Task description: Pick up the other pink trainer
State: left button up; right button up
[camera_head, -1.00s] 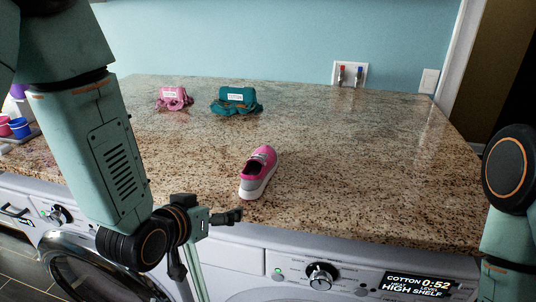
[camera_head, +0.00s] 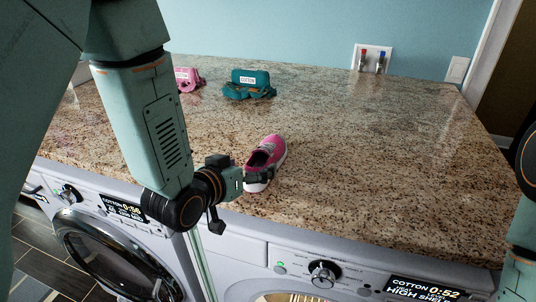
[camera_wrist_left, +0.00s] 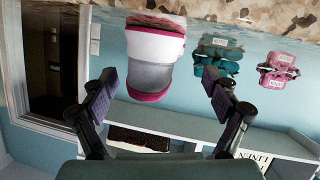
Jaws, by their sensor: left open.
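One pink trainer (camera_head: 270,150) with a white sole stands on the speckled granite counter, near its front edge. My left gripper (camera_head: 262,176) is at the trainer's near end and hides part of it. In the left wrist view, which is upside down, the trainer's white, grey and pink end (camera_wrist_left: 154,50) lies between the two spread fingers of my left gripper (camera_wrist_left: 159,76). Gaps show on both sides, so the gripper is open and not closed on it. My right arm shows at the right edge of the head view, but its gripper is out of view.
The counter's right side is clear. Washing machines stand below the front edge, one with a lit display (camera_head: 425,288).

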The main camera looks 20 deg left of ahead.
aim_at(259, 166)
pick_arm(q)
jog(key=x, duration=0.3)
jog(key=shift+w+d+f+p, duration=0.15)
jog(key=shift+w+p, duration=0.15)
jog(key=shift+p, duration=0.1)
jog(key=shift+w+a+f, duration=0.2)
jog(key=shift+w+f, duration=0.05)
jog(key=shift+w, duration=0.25)
jog(key=shift+s+d+r, duration=0.1)
jog(key=shift+s+d, duration=0.05)
jog(key=shift+d, duration=0.15)
jog(key=shift+c, duration=1)
jog(key=shift+a, duration=0.2)
jog(key=c, duration=0.6)
jog(key=shift+d, duration=0.15)
jog(key=c, duration=0.5)
jog(key=shift+c, duration=0.2)
